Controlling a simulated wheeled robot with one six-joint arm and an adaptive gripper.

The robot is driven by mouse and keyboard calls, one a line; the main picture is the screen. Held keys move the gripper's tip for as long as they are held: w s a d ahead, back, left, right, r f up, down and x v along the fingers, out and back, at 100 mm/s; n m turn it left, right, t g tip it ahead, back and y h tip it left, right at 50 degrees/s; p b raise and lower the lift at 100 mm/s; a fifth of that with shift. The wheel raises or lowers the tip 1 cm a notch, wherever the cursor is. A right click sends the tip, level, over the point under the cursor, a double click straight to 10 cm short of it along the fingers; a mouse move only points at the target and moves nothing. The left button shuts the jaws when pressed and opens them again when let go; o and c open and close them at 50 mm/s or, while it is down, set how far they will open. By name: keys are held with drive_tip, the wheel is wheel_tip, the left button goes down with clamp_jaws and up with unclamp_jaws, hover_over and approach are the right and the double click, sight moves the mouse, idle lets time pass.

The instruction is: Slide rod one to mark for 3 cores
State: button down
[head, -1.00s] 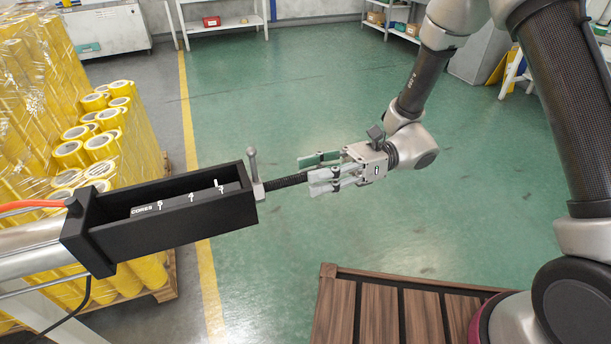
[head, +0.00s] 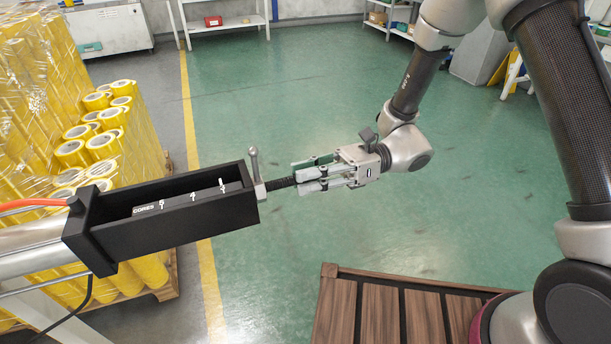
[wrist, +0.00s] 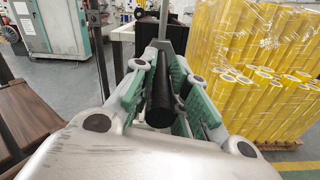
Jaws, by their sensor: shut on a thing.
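The black rod (head: 281,183) sticks out of the right end of a black open-topped housing (head: 170,230). Inside the housing is a scale strip (head: 190,197) labelled CORES, with several white marks; a white pointer (head: 222,185) stands near its right end. An upright metal lever (head: 254,165) stands where the rod enters the housing. My gripper (head: 302,174) is at the rod's free end, its fingers on both sides of it. In the wrist view, the green finger pads (wrist: 160,95) close around the dark rod (wrist: 161,100), with its end between them.
Yellow tape rolls (head: 90,150) are stacked on a pallet at the left. A brown slatted wooden surface (head: 380,310) lies at the bottom. Shelves (head: 222,15) stand at the back. The green floor around my arm is clear.

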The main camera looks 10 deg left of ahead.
drive_tip(key=c, duration=1.5)
unclamp_jaws()
drive_tip(key=shift+o, duration=0.8)
drive_tip(key=v, duration=1.2)
drive_tip(key=shift+d, duration=0.3)
drive_tip(key=shift+c, duration=0.8)
drive_tip(key=shift+m+t+y, duration=0.4)
drive_tip(key=shift+t, duration=0.3)
drive_tip(key=w+d, duration=0.1)
drive_tip(key=w+d+f, duration=0.1)
drive_tip(key=w+d, duration=0.1)
drive_tip(key=shift+d, duration=0.15)
drive_tip(key=c, duration=0.7)
drive_tip(key=d+n, duration=0.1)
drive_tip(key=w+d, duration=0.1)
drive_tip(key=d, duration=0.1)
drive_tip(key=d+n+g, duration=0.1)
drive_tip(key=d, duration=0.1)
drive_tip(key=shift+w+d+f+n+h, duration=0.1)
drive_tip(key=shift+w+f+n+h, duration=0.2)
drive_tip(key=shift+w+f, duration=0.1)
clamp_jaws()
drive_tip(key=x, duration=1.4)
drive_tip(key=shift+s+r, duration=0.2)
drive_tip(key=shift+s, duration=0.05)
